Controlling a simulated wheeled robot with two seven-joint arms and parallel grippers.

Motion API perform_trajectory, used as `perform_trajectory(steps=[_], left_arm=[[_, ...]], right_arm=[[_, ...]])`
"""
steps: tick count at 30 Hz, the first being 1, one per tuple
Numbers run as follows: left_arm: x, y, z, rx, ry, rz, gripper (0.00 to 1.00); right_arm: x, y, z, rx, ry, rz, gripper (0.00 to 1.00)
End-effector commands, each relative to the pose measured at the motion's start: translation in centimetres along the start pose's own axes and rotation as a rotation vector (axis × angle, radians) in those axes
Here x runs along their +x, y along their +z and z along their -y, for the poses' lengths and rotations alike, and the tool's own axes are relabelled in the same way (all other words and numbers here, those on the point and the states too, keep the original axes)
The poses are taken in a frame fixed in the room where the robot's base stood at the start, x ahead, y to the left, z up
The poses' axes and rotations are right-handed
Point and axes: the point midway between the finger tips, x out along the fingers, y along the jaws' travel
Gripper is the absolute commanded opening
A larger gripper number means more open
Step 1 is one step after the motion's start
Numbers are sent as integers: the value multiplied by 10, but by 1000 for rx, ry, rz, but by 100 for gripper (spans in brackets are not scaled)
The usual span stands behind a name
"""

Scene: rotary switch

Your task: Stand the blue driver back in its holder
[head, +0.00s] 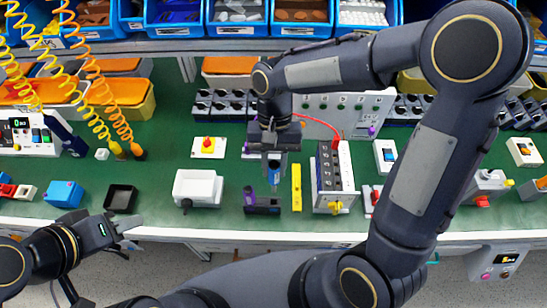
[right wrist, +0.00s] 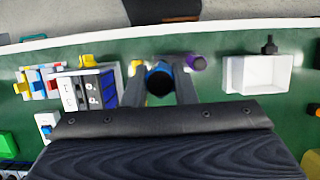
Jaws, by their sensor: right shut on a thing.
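The blue driver (head: 273,174) is in my right gripper (head: 274,160), roughly upright, with its lower part close to the holder. In the right wrist view its dark round end with a blue rim (right wrist: 159,81) sits between the two fingers. The holder (head: 263,209) is a dark block near the table's front edge; a purple driver (head: 248,195) stands at its left side. The purple driver also shows beside the fingers in the right wrist view (right wrist: 197,62). I cannot tell whether the blue driver's tip is inside a hole. My left gripper (head: 130,234) is open and empty at the table's front edge.
A yellow bar (head: 296,187) stands just right of the holder, then a white and black switch box (head: 334,177). A white tray (head: 197,187) lies to the left. Blue bins (head: 237,29) line the back. Green table between tray and holder is clear.

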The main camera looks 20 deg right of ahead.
Motion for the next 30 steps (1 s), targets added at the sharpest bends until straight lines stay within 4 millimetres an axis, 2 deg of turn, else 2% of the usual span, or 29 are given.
perform_trajectory(steps=[6,22,30], left_arm=[[-3,-1,-1,0,0,0,36],[31,16,14,0,0,0,36],[34,17,16,0,0,0,36]], right_arm=[[-1,0,0,0,0,0,0],[50,-19,0,0,0,1,0],[56,-21,0,0,0,0,0]])
